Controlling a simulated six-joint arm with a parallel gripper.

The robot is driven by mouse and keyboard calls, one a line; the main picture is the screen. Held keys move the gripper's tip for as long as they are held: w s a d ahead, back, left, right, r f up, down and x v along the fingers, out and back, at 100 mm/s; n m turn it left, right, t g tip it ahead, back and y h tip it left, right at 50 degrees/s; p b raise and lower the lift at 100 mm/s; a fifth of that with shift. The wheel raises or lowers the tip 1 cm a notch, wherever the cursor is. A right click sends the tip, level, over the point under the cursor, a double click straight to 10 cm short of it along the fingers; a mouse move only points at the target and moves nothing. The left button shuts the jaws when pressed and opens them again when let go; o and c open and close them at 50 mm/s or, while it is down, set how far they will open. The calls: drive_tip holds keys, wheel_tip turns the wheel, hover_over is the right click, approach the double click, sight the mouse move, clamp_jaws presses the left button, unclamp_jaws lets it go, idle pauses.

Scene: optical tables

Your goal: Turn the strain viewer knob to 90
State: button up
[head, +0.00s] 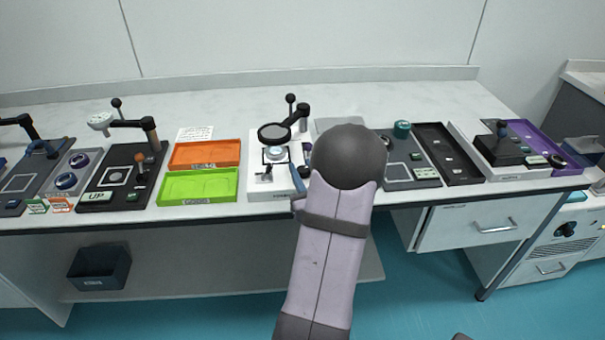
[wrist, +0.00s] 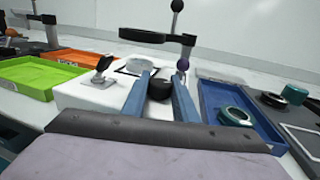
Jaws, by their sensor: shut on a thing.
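The strain viewer (head: 258,187) is a white box with a dark round lens (head: 274,133) on a black jointed arm, standing mid-bench. In the wrist view its white body (wrist: 86,96) fills the centre left. A black round knob (wrist: 160,89) on the viewer's top sits between the blue fingers of my gripper (wrist: 161,82). My gripper is shut on the knob, one finger on each side. In the head view my gripper (head: 298,184) shows only in part at the viewer's right side, and my arm covers the area beside it. I cannot read the knob's angle.
Left of the viewer lie an orange tray (head: 232,150) and a green tray (head: 165,199). A blue tray (wrist: 213,100) holding a teal ring (wrist: 235,116) is close on the right.

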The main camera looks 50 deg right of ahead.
drive_tip(key=shift+m+g+h+b, duration=0.5)
drive_tip(key=shift+m+g+h, duration=0.35)
drive_tip(key=shift+h, duration=0.25)
drive_tip(key=o, duration=1.1)
drive_tip(key=shift+c, duration=0.2)
drive_tip(key=shift+s, duration=0.1)
drive_tip(key=shift+m+p+v, duration=0.25)
drive_tip(key=shift+p+v, duration=0.45)
drive_tip(key=shift+v, duration=0.55)
drive_tip(key=shift+r+p, duration=0.25)
drive_tip(key=shift+p, duration=0.4)
drive_tip(key=shift+a+p, duration=0.15)
drive_tip(key=shift+p, duration=1)
